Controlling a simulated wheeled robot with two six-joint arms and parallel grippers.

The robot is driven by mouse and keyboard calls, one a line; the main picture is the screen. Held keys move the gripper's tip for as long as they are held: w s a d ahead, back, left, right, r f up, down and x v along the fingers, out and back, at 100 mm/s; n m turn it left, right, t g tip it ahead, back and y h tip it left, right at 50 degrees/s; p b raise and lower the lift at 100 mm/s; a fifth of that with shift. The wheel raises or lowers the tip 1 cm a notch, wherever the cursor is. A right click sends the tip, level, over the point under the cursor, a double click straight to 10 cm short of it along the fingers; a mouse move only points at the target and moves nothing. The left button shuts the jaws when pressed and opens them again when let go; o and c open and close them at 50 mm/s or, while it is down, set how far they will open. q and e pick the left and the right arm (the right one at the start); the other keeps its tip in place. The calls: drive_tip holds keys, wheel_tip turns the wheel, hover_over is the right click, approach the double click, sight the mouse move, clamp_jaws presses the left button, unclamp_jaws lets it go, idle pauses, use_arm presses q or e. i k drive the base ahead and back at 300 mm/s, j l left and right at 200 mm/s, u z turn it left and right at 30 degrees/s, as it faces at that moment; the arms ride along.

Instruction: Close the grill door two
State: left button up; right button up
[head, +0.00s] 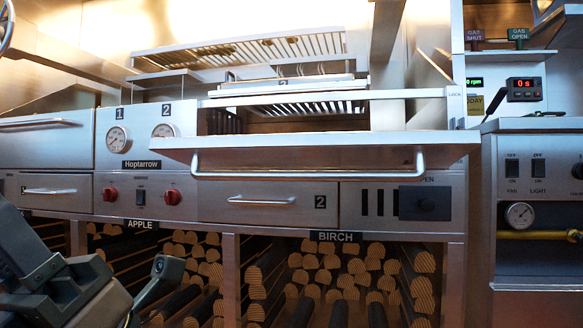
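Grill door two (318,144) is a steel panel at centre right. It is open, swung down to about level, and juts out toward me. Its long bar handle (308,173) hangs along the front edge. Behind it the grill opening (290,121) shows dark, with a slatted grate inside. My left gripper (160,272) is at the lower left, below and left of the door and apart from it. Only part of it shows, with one dark finger clear, so its opening cannot be judged. My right gripper is out of view.
A drawer marked 2 (262,202) is shut under the door. Left are two gauges (117,138) and red knobs (173,197). Birch logs (330,280) fill the shelf below. A switch panel (535,185) stands right. Open space lies before the door handle.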

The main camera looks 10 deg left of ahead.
sight(418, 151)
drive_tip(key=i+j, duration=0.25)
drive_tip(key=i, duration=0.2)
drive_tip(key=i+j, duration=0.55)
drive_tip(key=i, duration=0.3)
drive_tip(key=k, duration=0.4)
